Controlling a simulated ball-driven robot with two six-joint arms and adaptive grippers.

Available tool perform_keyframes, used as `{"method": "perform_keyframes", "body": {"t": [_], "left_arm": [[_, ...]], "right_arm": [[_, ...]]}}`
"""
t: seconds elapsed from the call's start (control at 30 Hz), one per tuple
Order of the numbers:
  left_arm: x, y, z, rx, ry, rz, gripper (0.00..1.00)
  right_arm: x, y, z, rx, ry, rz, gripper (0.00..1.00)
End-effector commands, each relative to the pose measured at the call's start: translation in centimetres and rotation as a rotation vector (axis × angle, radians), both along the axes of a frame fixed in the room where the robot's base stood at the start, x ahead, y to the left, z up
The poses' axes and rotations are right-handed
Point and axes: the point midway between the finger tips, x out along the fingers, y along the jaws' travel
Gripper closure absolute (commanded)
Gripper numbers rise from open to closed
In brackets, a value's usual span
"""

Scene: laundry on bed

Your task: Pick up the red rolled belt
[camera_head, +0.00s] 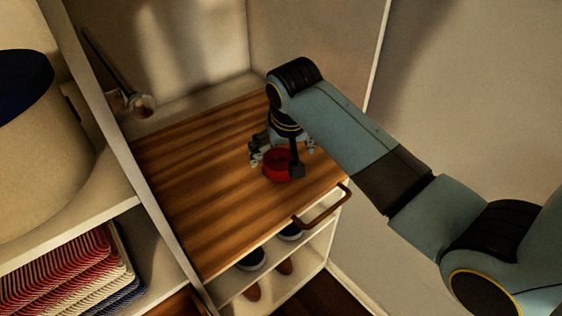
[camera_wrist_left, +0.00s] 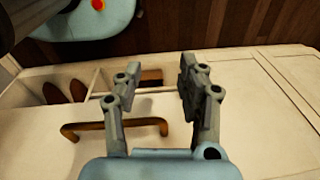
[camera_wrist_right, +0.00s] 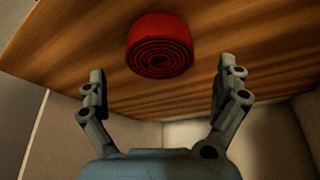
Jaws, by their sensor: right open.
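The red rolled belt (camera_head: 277,165) sits on a wooden shelf board (camera_head: 200,165) in the head view, partly hidden by my right gripper (camera_head: 282,158). In the right wrist view the belt (camera_wrist_right: 160,45) shows its spiral coil on the wood, beyond the fingertips. My right gripper (camera_wrist_right: 163,85) is open, with its fingers apart and nothing between them. My left gripper (camera_wrist_left: 155,80) is open and empty, away from the belt, near a white cabinet with a brown handle (camera_wrist_left: 100,130). The left gripper is not in the head view.
Shoes (camera_head: 251,260) stand on the shelf below. Side panels and a back wall enclose the board. A metal rod (camera_head: 115,75) is at the back left. Folded striped cloth (camera_head: 70,275) lies at lower left.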

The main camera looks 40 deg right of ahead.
Motion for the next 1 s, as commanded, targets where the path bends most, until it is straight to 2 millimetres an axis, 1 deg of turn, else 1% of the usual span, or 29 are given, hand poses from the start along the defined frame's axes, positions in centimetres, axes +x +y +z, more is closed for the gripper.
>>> {"method": "perform_keyframes", "body": {"t": [0.07, 0.1, 0.2, 0.47, 0.57, 0.9, 0.97, 1.0], "left_arm": [[-0.1, 0.0, 0.6, 0.000, 0.002, 0.000, 0.60], [-0.2, 0.0, 0.5, 0.000, 0.003, 0.000, 0.60], [-0.4, 0.0, 0.5, 0.000, 0.005, 0.000, 0.60], [-0.5, 0.0, 0.5, 0.000, 0.007, 0.001, 0.60], [-0.5, 0.1, 0.5, 0.001, 0.008, 0.000, 0.60], [-0.5, 0.2, 0.5, 0.002, 0.009, 0.000, 0.60], [-0.5, 0.2, 0.5, 0.002, 0.009, 0.000, 0.60], [-0.5, 0.2, 0.5, 0.002, 0.009, 0.000, 0.60]], "right_arm": [[0.5, -0.2, -0.8, 0.000, 0.002, 0.000, 0.00], [0.7, -0.3, -1.5, 0.000, 0.001, 0.000, 0.00], [1.0, -0.4, -2.5, -0.001, 0.001, 0.001, 0.00], [1.1, -0.5, -2.8, -0.001, -0.001, 0.001, 0.00], [1.1, -0.5, -2.8, -0.001, -0.001, 0.001, 0.12], [1.1, -0.5, -2.8, -0.001, -0.001, 0.001, 0.56], [1.1, -0.5, -2.8, -0.001, -0.001, 0.001, 0.64], [1.1, -0.5, -2.8, -0.001, -0.002, 0.001, 0.64]]}}
